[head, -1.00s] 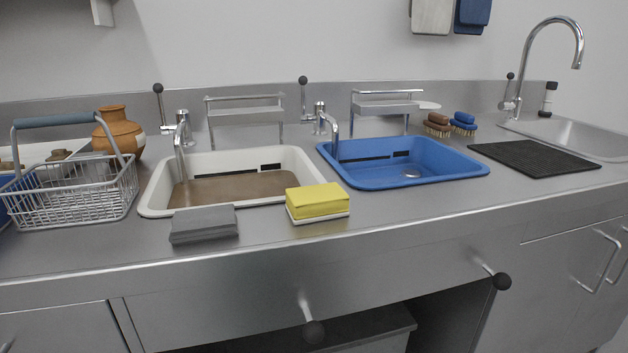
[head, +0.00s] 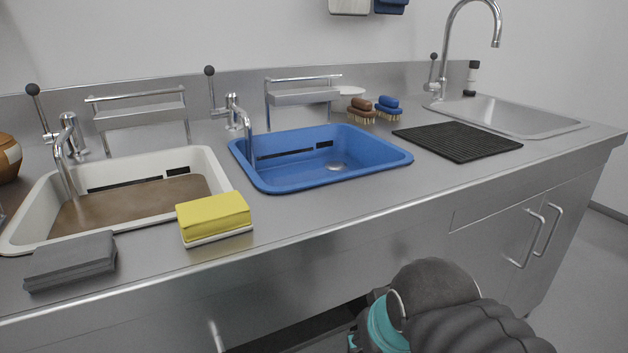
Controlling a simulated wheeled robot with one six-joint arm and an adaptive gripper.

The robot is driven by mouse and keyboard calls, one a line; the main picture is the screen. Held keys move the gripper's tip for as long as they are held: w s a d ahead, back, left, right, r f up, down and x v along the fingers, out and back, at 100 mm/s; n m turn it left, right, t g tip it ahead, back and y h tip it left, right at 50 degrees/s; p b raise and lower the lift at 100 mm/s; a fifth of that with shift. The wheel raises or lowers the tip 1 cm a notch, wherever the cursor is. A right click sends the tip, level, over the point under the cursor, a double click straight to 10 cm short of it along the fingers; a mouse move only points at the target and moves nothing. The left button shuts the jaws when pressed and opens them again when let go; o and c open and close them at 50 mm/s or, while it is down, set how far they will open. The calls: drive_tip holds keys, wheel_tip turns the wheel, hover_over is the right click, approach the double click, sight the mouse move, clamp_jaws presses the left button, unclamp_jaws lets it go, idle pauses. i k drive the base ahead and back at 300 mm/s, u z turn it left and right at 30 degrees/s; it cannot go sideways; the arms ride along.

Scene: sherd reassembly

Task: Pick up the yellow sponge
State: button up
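The yellow sponge (head: 214,216) is a yellow block with a white base layer. It lies flat on the steel counter near the front edge, in front of and between the white basin and the blue basin. It is right of a grey sponge or cloth block (head: 70,260). Part of my arm, dark grey with a teal band, shows at the bottom right of the head view, below the counter front and well right of the sponge. My gripper's fingers are not visible.
The white basin (head: 215,168) holds brown water, and the blue basin (head: 402,158) looks empty. Taps stand behind both. Two brushes (head: 362,110) and a black ribbed mat (head: 458,141) are to the right. Bare counter (head: 330,215) lies right of the sponge.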

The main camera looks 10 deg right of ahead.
sight(215, 218)
drive_tip(key=z, duration=1.55)
drive_tip(key=k, duration=1.05)
drive_tip(key=u, duration=1.45)
